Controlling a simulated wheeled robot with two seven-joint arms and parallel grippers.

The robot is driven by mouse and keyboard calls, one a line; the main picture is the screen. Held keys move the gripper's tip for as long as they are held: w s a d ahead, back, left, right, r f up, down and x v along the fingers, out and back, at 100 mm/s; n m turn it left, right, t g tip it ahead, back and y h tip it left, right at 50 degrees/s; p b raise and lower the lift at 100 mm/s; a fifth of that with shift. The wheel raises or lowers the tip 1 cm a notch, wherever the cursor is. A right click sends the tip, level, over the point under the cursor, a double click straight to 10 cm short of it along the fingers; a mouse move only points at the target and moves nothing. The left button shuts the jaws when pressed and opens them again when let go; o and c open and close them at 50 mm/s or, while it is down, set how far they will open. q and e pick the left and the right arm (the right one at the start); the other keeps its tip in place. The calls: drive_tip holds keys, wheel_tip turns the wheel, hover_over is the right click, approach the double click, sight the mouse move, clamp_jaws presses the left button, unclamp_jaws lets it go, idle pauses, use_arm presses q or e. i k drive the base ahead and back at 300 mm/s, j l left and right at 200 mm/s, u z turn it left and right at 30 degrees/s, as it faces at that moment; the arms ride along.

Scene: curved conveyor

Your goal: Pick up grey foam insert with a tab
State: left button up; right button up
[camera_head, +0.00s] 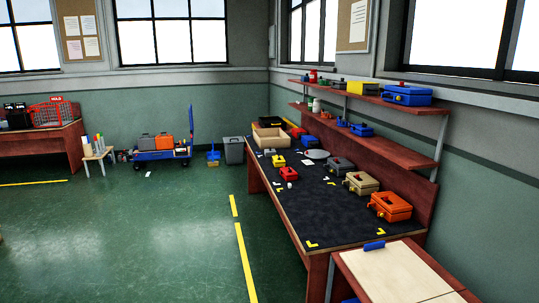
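A workbench with a dark top (309,211) runs along the right wall with several small items on it. A flat grey piece (316,154) lies in the middle of the bench near the wall side; at this size I cannot tell whether it is the foam insert or whether it has a tab. A grey toolbox (340,165), a beige toolbox (361,183) and an orange toolbox (391,206) stand in a row along the wall side. Neither of my grippers is in view.
Two red-brown shelves (385,149) hang above the bench. A low table with a pale board (392,272) stands at the near end. A blue cart (160,155) and a grey bin (234,150) stand by the far wall. The green floor (120,230) left of the bench is clear.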

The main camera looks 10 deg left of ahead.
sight(268, 153)
drive_tip(key=i+j+u, duration=0.4)
drive_tip(key=i, duration=0.6)
drive_tip(key=i+j+u, duration=0.1)
drive_tip(key=i+u, duration=0.3)
drive_tip(key=i, duration=0.65)
drive_tip(key=i+j+z, duration=0.1)
drive_tip(key=i, duration=0.7)
drive_tip(key=i+j+z, duration=0.1)
drive_tip(key=i, duration=0.7)
drive_tip(key=i+j+z, duration=0.15)
drive_tip(key=i+z, duration=0.3)
drive_tip(key=i+j+z, duration=0.25)
drive_tip(key=z, duration=0.15)
drive_tip(key=i+j+z, duration=0.65)
drive_tip(key=j+z, duration=0.25)
drive_tip(key=l, duration=0.1)
